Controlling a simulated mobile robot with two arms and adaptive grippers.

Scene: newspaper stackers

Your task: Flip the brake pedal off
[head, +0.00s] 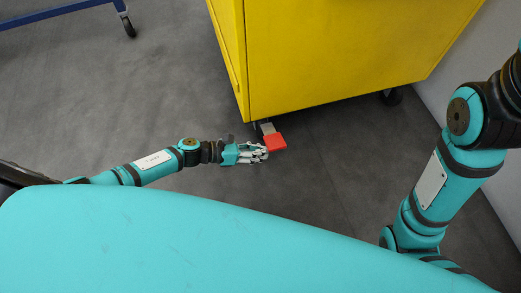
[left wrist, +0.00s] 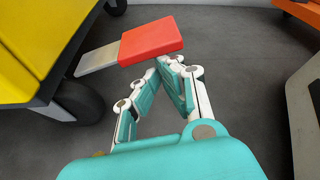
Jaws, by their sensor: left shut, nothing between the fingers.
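The brake pedal (head: 275,142) is a red pad on a grey metal lever, sticking out from under the lower corner of the yellow cart (head: 330,60). In the left wrist view the red pad (left wrist: 150,40) lies just beyond my fingertips, with the lever (left wrist: 97,60) running left toward a dark wheel (left wrist: 80,100). My left gripper (head: 264,153) is shut and empty, right beside the pedal. In the left wrist view my left gripper (left wrist: 172,62) points at the pad's near edge. I cannot tell whether it touches the pad. My right gripper is out of view.
Another caster (head: 391,96) stands under the cart's right side. A blue frame on a wheel (head: 129,27) is at the upper left. A pale wall (head: 450,70) borders the right. The dark grey floor (head: 320,165) around the pedal is clear.

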